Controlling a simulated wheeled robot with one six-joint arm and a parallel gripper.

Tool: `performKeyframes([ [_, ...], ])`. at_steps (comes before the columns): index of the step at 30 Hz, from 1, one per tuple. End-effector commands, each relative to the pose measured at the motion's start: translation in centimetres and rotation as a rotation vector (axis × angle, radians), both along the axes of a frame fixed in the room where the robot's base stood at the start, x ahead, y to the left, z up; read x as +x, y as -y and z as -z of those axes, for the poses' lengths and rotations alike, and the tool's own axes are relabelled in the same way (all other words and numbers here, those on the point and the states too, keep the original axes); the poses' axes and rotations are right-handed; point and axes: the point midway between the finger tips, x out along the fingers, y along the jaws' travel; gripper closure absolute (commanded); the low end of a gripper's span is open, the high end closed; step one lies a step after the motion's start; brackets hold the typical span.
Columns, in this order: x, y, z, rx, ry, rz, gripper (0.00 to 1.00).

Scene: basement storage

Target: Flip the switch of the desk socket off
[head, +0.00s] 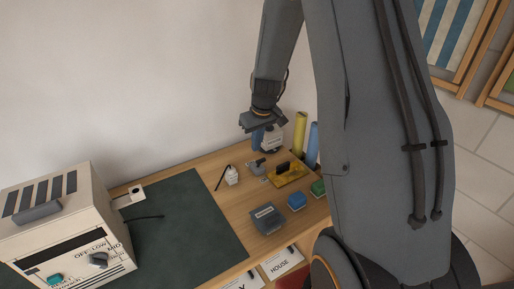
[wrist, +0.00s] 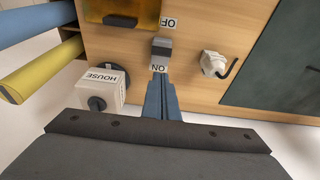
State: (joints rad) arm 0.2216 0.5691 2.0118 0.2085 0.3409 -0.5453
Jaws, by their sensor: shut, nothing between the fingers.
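A grey switch (wrist: 161,49) lies on the wooden desk in the wrist view, with an "ON" label on its near side and an "OF" label on its far side. It is also small in the head view (head: 255,166). Which way its rocker is tipped I cannot tell. My gripper (wrist: 160,77) is shut and empty; its blue fingertips are by the "ON" label, in line with the switch. Contact cannot be told. In the head view my gripper (head: 257,138) is partly hidden beside a white box. A white fitting with a black cable (wrist: 213,63) stands right of the switch.
A white box labelled "HOUSE" (wrist: 100,88) with a black knob stands close left of my fingers. A yellow block with a dark handle (wrist: 134,8) lies beyond. Yellow and blue rolls (head: 300,133) stand at the desk's end.

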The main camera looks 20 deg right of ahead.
Motion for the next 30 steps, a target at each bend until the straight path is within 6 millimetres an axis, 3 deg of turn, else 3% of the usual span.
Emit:
performKeyframes([
  [15,-6.2,0.6,-3.8,-0.002,0.008,-0.003,1.00],
  [30,-7.4,0.8,-4.4,0.000,0.007,-0.001,1.00],
])
